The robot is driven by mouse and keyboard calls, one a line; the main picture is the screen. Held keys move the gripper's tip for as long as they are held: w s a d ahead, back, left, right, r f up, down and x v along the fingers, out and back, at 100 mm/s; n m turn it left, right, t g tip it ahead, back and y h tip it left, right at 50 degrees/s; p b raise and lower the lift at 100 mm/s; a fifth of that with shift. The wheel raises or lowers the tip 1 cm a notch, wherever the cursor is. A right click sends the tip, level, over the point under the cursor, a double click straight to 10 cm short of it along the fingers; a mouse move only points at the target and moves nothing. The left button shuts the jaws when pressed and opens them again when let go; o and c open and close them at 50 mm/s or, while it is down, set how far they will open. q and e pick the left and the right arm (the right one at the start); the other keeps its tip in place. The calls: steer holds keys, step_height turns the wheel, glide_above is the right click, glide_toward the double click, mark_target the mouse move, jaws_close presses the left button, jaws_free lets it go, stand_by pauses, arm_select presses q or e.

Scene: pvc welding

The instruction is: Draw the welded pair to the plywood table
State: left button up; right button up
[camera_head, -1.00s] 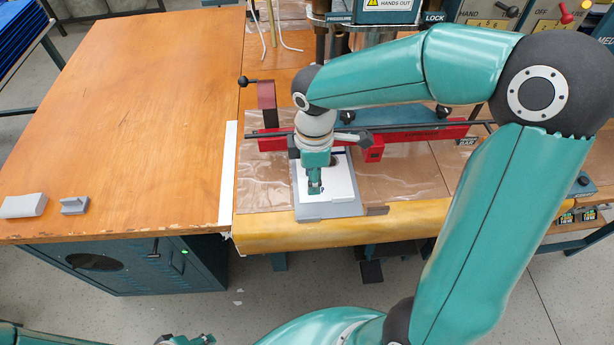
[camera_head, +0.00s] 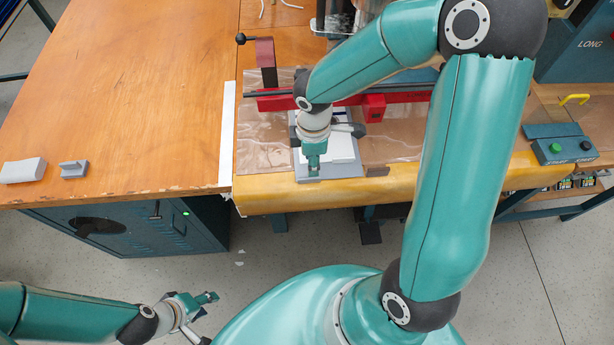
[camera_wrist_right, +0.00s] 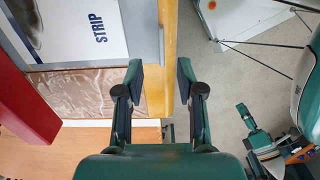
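A white sheet (camera_head: 342,150) lies on a grey plate (camera_head: 345,172) at the front of the welding bench; I cannot tell whether it is the welded pair. In the right wrist view the sheet (camera_wrist_right: 75,30) bears the word STRIP. My right gripper (camera_head: 313,172) is over the plate's front left part; in its wrist view the fingers (camera_wrist_right: 160,80) are apart with nothing between them, by the plate's corner. The plywood table (camera_head: 130,100) is left of the bench. My left gripper (camera_head: 207,298) hangs low over the floor, away from everything; its finger opening is unclear.
Two grey blocks (camera_head: 22,170) (camera_head: 74,169) sit at the plywood table's front left. A red bar (camera_head: 375,107) crosses behind the plate. The bench has a yellow front edge (camera_head: 280,200). A white strip (camera_head: 227,135) marks the seam. Most of the plywood is bare.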

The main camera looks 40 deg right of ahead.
step_height(320, 180, down, 7)
steer(key=shift+f+b, duration=0.15)
steer(key=shift+b, duration=0.35)
jaws_close()
